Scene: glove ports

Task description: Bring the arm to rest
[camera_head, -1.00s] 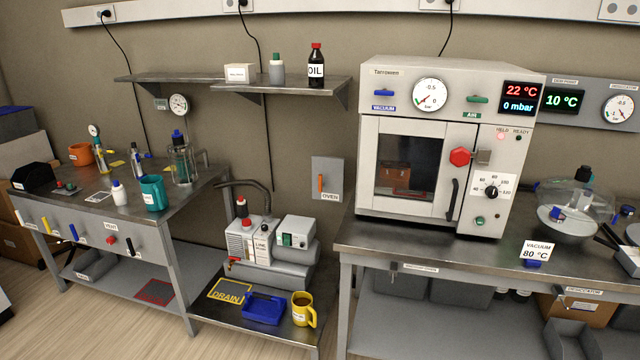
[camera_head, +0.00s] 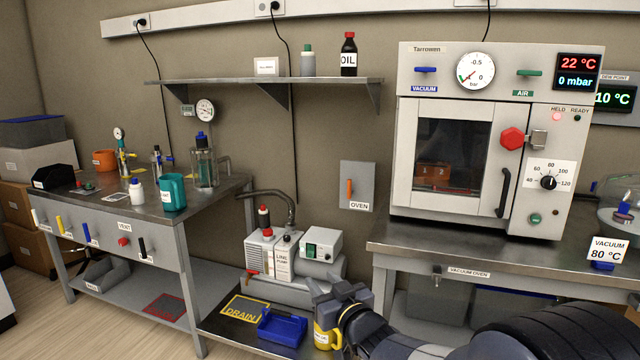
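My gripper (camera_head: 340,292) shows at the bottom centre, at the end of my dark arm, which reaches in from the lower right. It is in front of the low pump shelf, near the yellow mug (camera_head: 326,335), and covers part of that mug in the picture. I cannot tell whether it touches the mug. The fingers look spread at the upper left of the wrist, with nothing seen between them, but the view is too small to be sure of their gap.
The vacuum oven (camera_head: 440,160) stands shut on the right bench (camera_head: 400,246). The line pump (camera_head: 275,252), blue tray (camera_head: 282,327) and DRAIN mark (camera_head: 244,309) are left of my gripper. The left bench (camera_head: 100,203) holds a teal mug (camera_head: 173,193) and glassware. Floor is free at lower left.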

